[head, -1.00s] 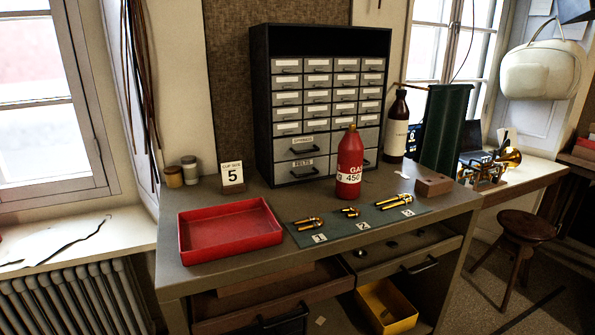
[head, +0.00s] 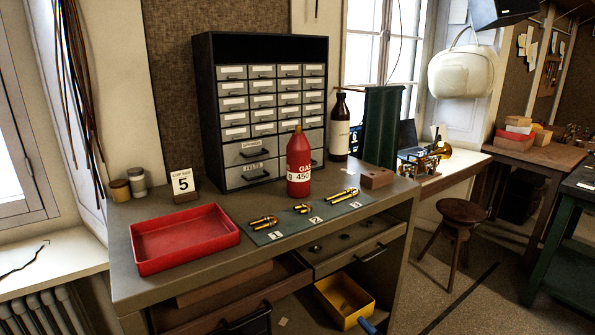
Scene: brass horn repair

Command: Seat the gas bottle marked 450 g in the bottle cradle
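A red gas bottle (head: 299,165) stands upright on the workbench in the head view. Its white label reads GAS and 450, and its top is brass coloured. It stands at the back edge of the grey-green mat, in front of the drawer cabinet. I cannot make out a bottle cradle for certain. A brown block (head: 376,177) sits on the bench right of the bottle; I cannot tell whether it is the cradle. Neither of my grippers shows clearly in this view.
A red tray (head: 184,262) lies at the bench's front left. The drawer cabinet (head: 212,120) and a brown bottle (head: 340,130) stand behind. Open drawers and a yellow bin (head: 343,300) are below. A stool (head: 462,212) stands right.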

